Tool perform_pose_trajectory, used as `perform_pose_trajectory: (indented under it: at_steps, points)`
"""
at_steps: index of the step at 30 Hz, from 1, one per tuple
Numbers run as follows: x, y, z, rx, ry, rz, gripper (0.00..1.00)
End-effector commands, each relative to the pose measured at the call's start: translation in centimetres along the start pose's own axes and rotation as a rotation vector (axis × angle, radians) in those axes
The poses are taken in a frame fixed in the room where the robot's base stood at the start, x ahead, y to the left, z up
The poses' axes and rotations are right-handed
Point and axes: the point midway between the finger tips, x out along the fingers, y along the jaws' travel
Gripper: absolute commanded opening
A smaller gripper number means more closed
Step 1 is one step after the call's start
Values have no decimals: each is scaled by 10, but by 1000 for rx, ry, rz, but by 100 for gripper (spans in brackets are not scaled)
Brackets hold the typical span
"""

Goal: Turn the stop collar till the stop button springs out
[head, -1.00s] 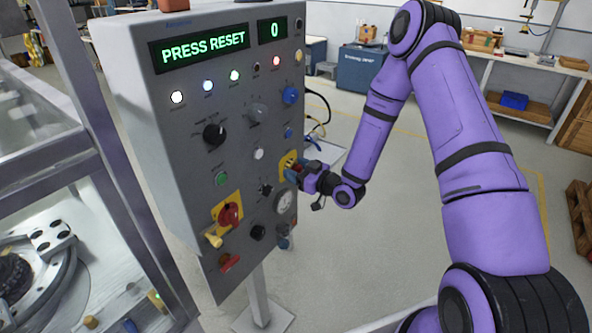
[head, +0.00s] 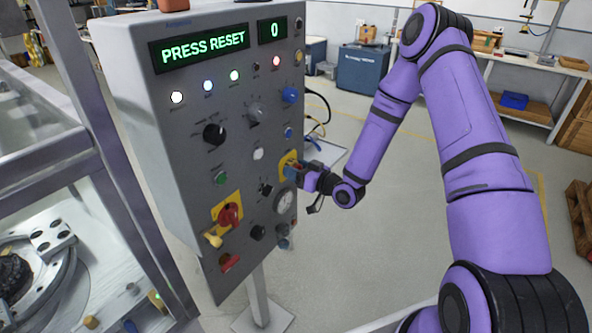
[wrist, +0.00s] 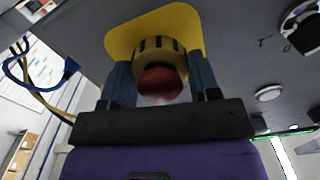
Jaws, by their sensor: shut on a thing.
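In the wrist view the stop collar (wrist: 160,47) is a yellowish ring with dark notches. It sits on a yellow plate (wrist: 120,35). The red stop button (wrist: 160,84) shows in the middle of the collar; how far it stands out is hard to judge. The blue fingers of my gripper (wrist: 160,75) are on both sides of the collar, shut on it. In the head view my gripper (head: 293,171) is at the right edge of the grey panel (head: 170,140), over the yellow plate (head: 285,160), and hides the button and most of the collar.
The panel display (head: 204,53) reads "PRESS RESET" and a smaller one (head: 272,31) reads "0". Another red knob (head: 229,215) on a yellow plate sits lower left. A gauge (head: 285,201) is just below my gripper. Open floor lies right of the panel.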

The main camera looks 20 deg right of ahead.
Motion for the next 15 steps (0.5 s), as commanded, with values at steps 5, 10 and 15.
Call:
perform_pose_trajectory:
  at_steps: [5, 10, 15]
  points:
    - [-1, 0, 1, 0, -2, 1, 82]
    - [0, 0, 0, 0, -1, 1, 82]
    - [-5, 1, 0, -1, -1, 1, 82]
